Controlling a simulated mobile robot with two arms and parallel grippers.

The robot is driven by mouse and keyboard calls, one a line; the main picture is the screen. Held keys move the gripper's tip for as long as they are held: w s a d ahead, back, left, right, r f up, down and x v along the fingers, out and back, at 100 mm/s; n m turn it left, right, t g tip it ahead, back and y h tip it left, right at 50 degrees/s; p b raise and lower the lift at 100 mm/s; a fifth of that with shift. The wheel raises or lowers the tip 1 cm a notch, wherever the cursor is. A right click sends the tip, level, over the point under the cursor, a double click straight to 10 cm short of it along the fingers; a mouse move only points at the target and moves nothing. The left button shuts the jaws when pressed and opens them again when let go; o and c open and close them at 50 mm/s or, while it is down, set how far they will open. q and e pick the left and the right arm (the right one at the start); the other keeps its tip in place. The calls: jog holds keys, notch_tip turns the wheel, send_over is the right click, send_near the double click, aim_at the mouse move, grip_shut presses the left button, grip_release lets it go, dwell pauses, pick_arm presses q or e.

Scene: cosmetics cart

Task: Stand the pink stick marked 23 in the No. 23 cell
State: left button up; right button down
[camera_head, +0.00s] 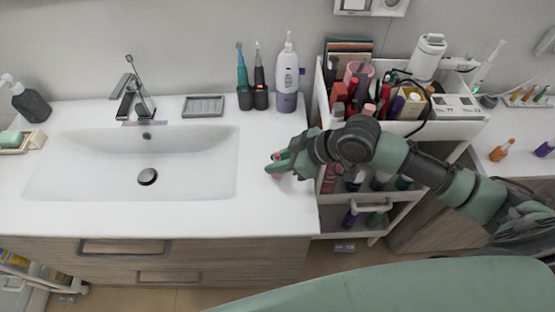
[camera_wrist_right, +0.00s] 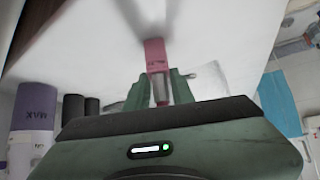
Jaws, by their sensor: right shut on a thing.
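The pink stick (camera_head: 276,171) is in my right gripper (camera_head: 279,166), over the white counter to the right of the sink. In the right wrist view the stick's pink end (camera_wrist_right: 155,54) points away from the gripper, and its silver part lies between the green fingers (camera_wrist_right: 160,90). Small dark marks show on the pink part, but I cannot read them. I cannot tell whether the stick touches the counter. The No. 23 cell cannot be made out; no cell number is readable in the crowded cart (camera_head: 317,98).
A white pump bottle (camera_head: 287,80) and a dark cup of toothbrushes (camera_head: 253,98) stand behind the gripper. The sink (camera_head: 85,165) lies to the left. The cart's lower shelf holds several bottles under my arm. The counter's front right is clear.

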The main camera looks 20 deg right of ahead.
jog(key=shift+f, duration=0.1)
jog(key=c, duration=1.2)
grip_release()
